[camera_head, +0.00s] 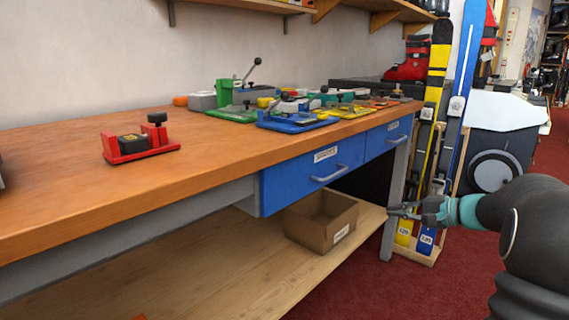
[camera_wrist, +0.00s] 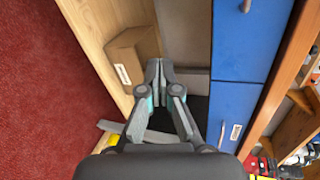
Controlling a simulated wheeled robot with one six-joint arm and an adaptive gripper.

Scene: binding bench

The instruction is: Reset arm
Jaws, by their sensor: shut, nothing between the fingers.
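My gripper (camera_head: 392,211) is at the right in the head view, in front of the bench's right leg, with my dark arm reaching in from the right edge. In the wrist view my gripper (camera_wrist: 160,66) points down the middle with its fingertips together. It is shut and holds nothing. It hangs in the air below the height of the tabletop, apart from the bench in the head view.
The wooden bench (camera_head: 60,180) holds a red fixture (camera_head: 138,142) and several coloured jigs. Blue drawers (camera_head: 312,175) are closed. A cardboard box (camera_head: 322,222) stands on the lower shelf (camera_head: 200,270). Skis (camera_head: 436,90) stand behind the gripper. Red floor (camera_head: 400,290) is free in front.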

